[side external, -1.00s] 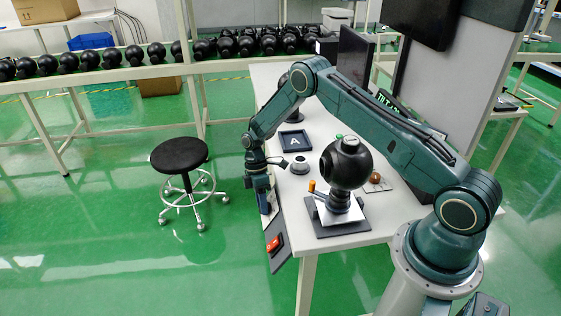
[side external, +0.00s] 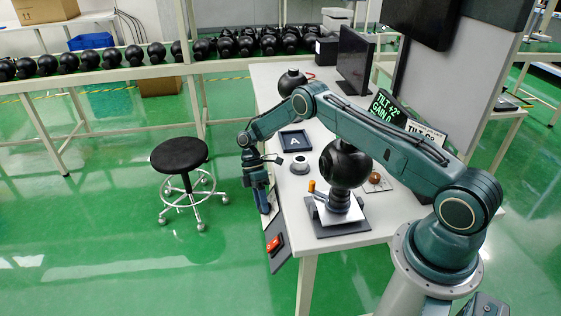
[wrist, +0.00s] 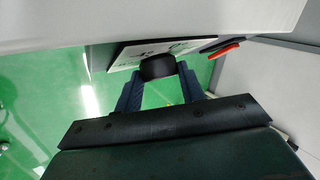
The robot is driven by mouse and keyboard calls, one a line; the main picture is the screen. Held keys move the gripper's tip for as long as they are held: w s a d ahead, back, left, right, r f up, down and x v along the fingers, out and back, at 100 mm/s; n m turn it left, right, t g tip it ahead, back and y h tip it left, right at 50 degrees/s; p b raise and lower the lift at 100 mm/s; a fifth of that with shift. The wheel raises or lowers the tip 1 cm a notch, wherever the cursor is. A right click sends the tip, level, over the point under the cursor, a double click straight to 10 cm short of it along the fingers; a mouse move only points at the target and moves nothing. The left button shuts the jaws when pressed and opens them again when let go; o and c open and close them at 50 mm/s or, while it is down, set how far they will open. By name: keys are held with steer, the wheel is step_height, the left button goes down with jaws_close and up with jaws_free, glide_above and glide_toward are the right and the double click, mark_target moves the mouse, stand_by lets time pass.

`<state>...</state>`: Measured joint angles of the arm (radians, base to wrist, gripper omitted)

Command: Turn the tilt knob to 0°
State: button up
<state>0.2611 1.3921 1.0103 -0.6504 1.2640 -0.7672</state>
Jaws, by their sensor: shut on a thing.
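The tilt knob (wrist: 157,66) is a short black cylinder on a white panel with printed marks (wrist: 128,55), in the wrist view. My gripper (wrist: 159,77) is shut on it, with one blue finger on each side. In the side external view my gripper (side external: 265,206) is at the table's left edge, and the knob cannot be made out there. The green-lettered display (side external: 386,106) reads TILT +2° and a GAIN line. A sign (side external: 427,131) beside it starts with TILT and is partly covered by my arm. The black ball-shaped gimbal camera (side external: 345,165) stands on a white plate, its top hidden.
A red switch (side external: 274,243) sits on a dark box at the table's front corner. An orange-topped post (side external: 312,186), a grey round part (side external: 299,165) and a dark tray marked A (side external: 295,141) are near my gripper. A stool (side external: 180,156) stands left on open floor.

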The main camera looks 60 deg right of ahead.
steer(key=shift+a, duration=0.1)
stand_by(0.5)
steer(key=o, duration=1)
steer(key=shift+s+r+m+t+h, duration=0.15)
steer(key=shift+m+t+h, duration=0.3)
steer(key=shift+t, duration=0.25)
